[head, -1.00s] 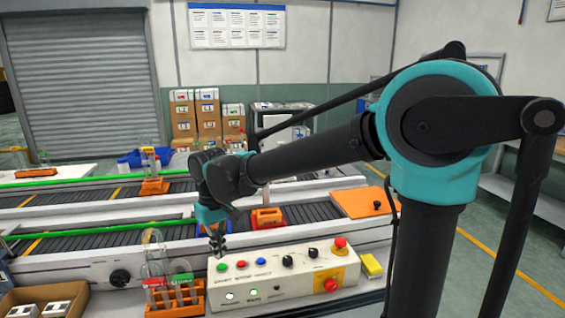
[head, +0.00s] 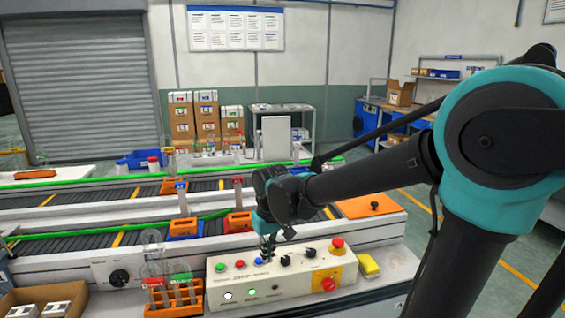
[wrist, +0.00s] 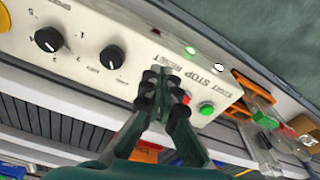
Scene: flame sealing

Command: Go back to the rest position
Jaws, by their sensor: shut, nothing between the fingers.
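My gripper (head: 268,246) hangs above the back edge of the control panel (head: 240,284) in the head view. It points down, with its fingers together and empty. In the wrist view my gripper (wrist: 168,82) is over the panel (wrist: 140,45), near the STOP and RESET lettering. The green button (wrist: 206,108) shows just right of the fingers, with part of a red button beside them. In the head view the green button (head: 220,267) and red button (head: 240,264) are clear of the gripper. A gap between fingertips and panel cannot be judged exactly.
A red emergency stop (head: 337,243) and black knobs are on the panel's right. An orange tube rack (head: 174,300) stands left of it. A yellow block (head: 369,265) lies right of the panel.

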